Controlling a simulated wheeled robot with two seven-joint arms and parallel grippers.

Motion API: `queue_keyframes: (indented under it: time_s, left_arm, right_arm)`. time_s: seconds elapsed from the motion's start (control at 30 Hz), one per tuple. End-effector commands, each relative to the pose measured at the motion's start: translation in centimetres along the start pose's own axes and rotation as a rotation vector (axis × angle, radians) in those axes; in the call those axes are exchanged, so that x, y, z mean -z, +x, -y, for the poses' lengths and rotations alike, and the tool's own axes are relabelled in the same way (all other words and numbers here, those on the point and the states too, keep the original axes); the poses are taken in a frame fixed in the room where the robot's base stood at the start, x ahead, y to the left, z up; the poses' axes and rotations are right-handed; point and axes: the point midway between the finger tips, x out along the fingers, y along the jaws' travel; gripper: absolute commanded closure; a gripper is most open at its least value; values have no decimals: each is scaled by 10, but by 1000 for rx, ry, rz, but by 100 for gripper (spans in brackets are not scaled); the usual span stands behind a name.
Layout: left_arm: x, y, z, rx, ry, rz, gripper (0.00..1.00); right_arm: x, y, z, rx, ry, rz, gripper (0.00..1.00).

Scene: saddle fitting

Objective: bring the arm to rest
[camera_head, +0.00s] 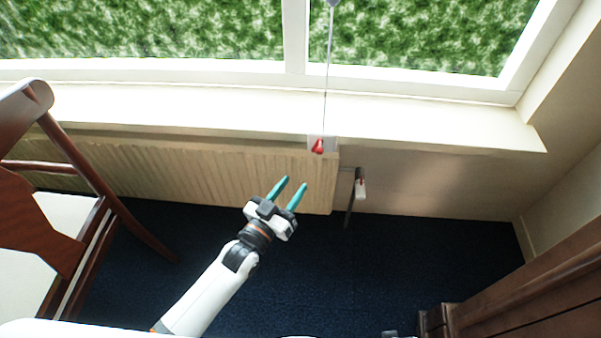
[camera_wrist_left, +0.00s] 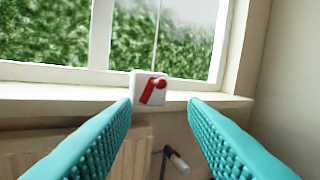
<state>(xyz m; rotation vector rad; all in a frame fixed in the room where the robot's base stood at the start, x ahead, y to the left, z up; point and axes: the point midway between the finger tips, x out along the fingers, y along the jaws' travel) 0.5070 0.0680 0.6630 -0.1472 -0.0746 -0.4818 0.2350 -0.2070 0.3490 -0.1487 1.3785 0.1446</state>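My left gripper (camera_head: 288,192) reaches in from the lower left in the head view, with its two teal fingers pointing up toward the window wall. In the left wrist view its fingers (camera_wrist_left: 160,140) stand wide apart with nothing between them. Beyond them is a white block with a red lever (camera_wrist_left: 153,88) at the sill. The red part (camera_head: 318,146) also shows in the head view, at the lower end of a thin cord, apart from the fingers. My right gripper does not show in either view.
A ribbed radiator (camera_head: 200,170) runs under the window sill (camera_head: 420,120). A valve with a pipe (camera_head: 360,188) stands at its right end. A wooden chair (camera_head: 70,150) is at the left, and dark wooden furniture (camera_head: 530,290) at the lower right. Dark blue floor (camera_head: 420,260) lies free between them.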

Motion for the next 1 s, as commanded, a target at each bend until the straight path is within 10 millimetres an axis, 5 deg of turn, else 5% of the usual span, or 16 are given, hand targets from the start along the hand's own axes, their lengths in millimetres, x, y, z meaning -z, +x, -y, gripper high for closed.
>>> queue_keyframes:
  time_s: [0.73,0.87,1.0]
  left_arm:
    - [6,-12,-2,-8,1,-21,61]
    - [46,-28,-14,-65,9,-167,61]
    - [125,-79,-35,-169,14,-481,61]
  right_arm:
    - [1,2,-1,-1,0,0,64]
    - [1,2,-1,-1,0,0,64]
    - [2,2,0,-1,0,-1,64]
